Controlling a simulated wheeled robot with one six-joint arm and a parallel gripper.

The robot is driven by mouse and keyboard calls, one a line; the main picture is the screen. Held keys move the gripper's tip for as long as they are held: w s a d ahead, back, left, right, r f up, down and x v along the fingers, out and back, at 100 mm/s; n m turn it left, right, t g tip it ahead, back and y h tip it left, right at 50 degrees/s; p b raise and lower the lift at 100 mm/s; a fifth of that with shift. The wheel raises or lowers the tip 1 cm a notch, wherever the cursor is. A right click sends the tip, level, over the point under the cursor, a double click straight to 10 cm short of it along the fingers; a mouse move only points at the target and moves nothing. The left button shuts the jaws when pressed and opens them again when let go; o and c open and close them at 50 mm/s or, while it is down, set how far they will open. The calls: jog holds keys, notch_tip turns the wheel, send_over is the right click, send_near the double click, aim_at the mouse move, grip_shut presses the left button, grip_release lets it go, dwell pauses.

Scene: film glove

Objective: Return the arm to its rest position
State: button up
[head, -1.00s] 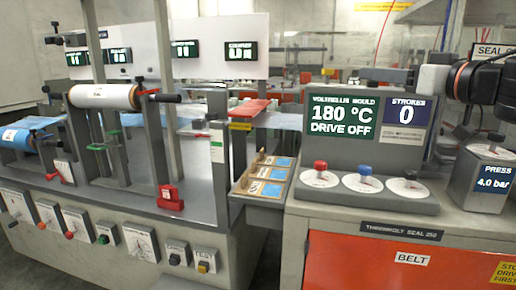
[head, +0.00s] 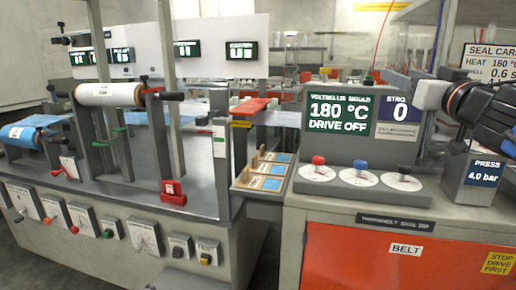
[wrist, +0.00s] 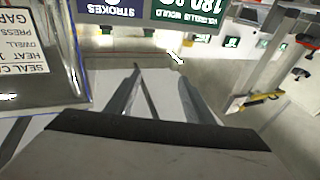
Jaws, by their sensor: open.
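My arm (head: 482,105), a grey and dark link with an orange ring, reaches in from the right edge in the head view, in front of the seal card sign (head: 490,62) and above the grey press box (head: 475,180). Its end is outside that view. In the wrist view, my gripper (wrist: 160,88) has its two grey fingers spread apart with nothing between them. The wrist picture is upside down, with the mould display (wrist: 186,12) and strokes display (wrist: 113,8) at its top edge.
A white roll (head: 106,94) and a red block (head: 173,192) are on the left bench.

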jog(key=s+d+f+m+g+h, duration=0.2)
jog(key=f, duration=0.6)
jog(key=s+d+f+m+g+h, duration=0.1)
jog(key=s+d+f+g+h, duration=0.15)
jog(key=f, duration=0.45)
jog(key=s+d+f+m+g+h, duration=0.1)
jog(key=d+f+m+g+h, duration=0.1)
jog(key=f, duration=0.6)
jog(key=s+a+f+n+g+y, duration=0.2)
jog(key=s+a+f+g, duration=0.2)
jog(key=s+f, duration=0.3)
jog(key=s+a+f+n+g+y, duration=0.1)
jog(key=s+a+f+g, duration=0.3)
jog(key=f, duration=0.9)
jog(key=s+a+y, duration=0.1)
jog(key=s+a, duration=0.1)
jog(key=s, duration=0.1)
jog(key=shift+s+a+n, duration=0.15)
jog(key=shift+s+n, duration=0.25)
